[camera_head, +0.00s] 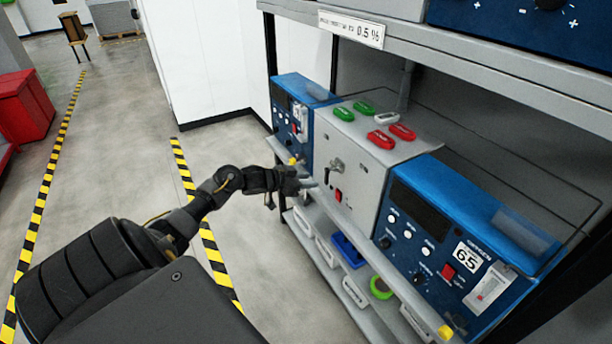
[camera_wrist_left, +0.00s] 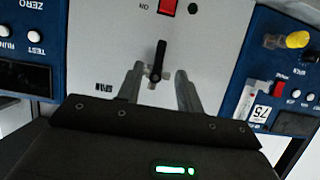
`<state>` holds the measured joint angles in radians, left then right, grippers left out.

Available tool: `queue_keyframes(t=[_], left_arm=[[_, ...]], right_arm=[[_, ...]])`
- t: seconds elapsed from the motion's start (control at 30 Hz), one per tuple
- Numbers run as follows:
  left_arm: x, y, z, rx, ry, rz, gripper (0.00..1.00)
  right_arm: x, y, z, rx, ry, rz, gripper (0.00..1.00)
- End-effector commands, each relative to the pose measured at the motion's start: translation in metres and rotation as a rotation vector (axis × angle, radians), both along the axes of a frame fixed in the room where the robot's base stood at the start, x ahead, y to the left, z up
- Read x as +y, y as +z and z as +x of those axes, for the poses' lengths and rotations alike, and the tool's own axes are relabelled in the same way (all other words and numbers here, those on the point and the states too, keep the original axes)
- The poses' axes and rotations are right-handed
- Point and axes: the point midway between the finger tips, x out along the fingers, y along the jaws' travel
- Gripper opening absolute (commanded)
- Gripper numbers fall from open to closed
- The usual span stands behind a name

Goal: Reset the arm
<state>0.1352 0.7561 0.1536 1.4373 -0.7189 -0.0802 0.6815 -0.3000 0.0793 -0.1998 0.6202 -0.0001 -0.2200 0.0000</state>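My left arm reaches in from the lower left in the head view. Its gripper (camera_head: 306,184) is in front of the grey box (camera_head: 362,150) on the shelf. In the left wrist view the two fingers of this gripper (camera_wrist_left: 158,88) are apart, with nothing held between them. A black lever knob (camera_wrist_left: 157,62) on the box's front shows upright in the gap between the fingertips. I cannot tell whether the fingers touch the box. A red switch (camera_wrist_left: 167,6) is on the same front. My right gripper is not in view.
Blue analysers stand left (camera_head: 295,112) and right (camera_head: 455,235) of the box. Red, green and white pieces lie on top of the box. The lower shelf holds a blue bin (camera_head: 348,250) and a green ring (camera_head: 380,288). Free floor (camera_head: 120,150) lies to the left.

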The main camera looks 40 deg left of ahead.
Motion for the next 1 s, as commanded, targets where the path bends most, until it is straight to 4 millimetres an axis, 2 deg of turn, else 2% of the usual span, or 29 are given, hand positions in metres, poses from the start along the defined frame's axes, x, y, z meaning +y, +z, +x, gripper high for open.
queue_keyframes(t=[0.67,0.73,0.77,0.8,0.87,0.9,0.97,1.0], left_arm=[[0.001,0.001,-0.002,-0.005,-0.006,0.017,0.36],[0.007,0.002,0.000,-0.025,-0.007,0.076,0.36],[0.018,-0.002,0.001,-0.032,0.012,0.115,0.36],[0.033,-0.016,0.002,-0.026,0.047,0.161,0.36],[0.045,-0.055,-0.003,0.009,0.094,0.204,0.36],[0.048,-0.085,-0.010,0.045,0.120,0.226,0.36],[0.050,-0.131,-0.025,0.102,0.153,0.252,0.36],[0.048,-0.162,-0.039,0.145,0.171,0.268,0.36]], right_arm=[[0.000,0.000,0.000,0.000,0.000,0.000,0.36],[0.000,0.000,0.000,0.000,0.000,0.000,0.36],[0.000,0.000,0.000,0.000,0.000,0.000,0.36],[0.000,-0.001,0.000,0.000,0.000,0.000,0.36],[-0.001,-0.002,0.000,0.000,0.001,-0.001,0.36],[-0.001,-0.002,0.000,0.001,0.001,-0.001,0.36],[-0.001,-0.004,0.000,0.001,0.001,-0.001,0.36],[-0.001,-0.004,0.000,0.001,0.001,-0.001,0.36]])
